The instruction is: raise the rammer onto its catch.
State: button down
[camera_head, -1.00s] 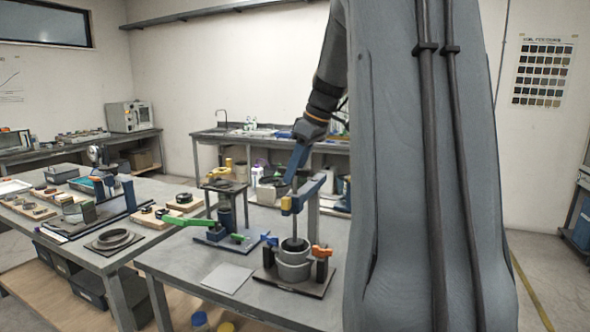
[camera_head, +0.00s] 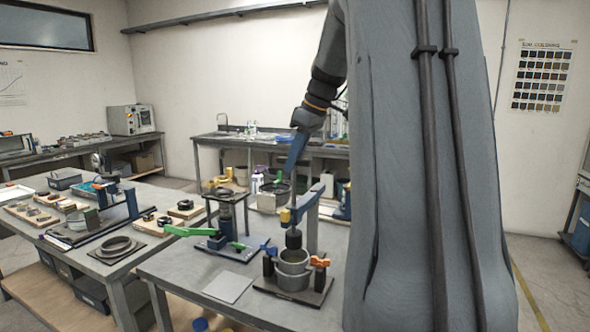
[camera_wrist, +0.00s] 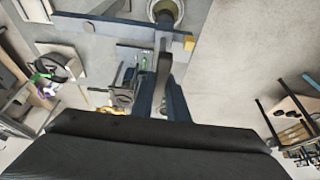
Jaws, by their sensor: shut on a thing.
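The rammer stand is on the near table. Its black rammer head (camera_head: 293,239) hangs upright, just above the grey metal mould (camera_head: 292,268). A blue beam (camera_head: 309,204) with a yellow block (camera_head: 285,216) at its end crosses above it. The wrist view also shows the beam (camera_wrist: 135,29) and yellow block (camera_wrist: 188,43). In the wrist view my gripper (camera_wrist: 165,98) is shut on a dark grey bar (camera_wrist: 163,66) that runs toward the mould. Whether the catch holds the rammer cannot be told.
An orange clamp (camera_head: 320,262) and a blue clamp (camera_head: 268,249) flank the mould. A pale flat plate (camera_head: 228,288) lies in front.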

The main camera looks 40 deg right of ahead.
jog(key=shift+r+p, duration=0.45)
jog(key=shift+r, duration=1)
jog(key=c, duration=1.7)
grip_release()
jog(key=shift+r, duration=0.1)
jog(key=shift+c, duration=0.2)
jog(key=b+v, duration=0.2)
jog(key=v, duration=0.5)
jog(key=shift+s+d+r, duration=0.15)
jog(key=shift+r, duration=0.05)
jog(key=shift+s, duration=0.1)
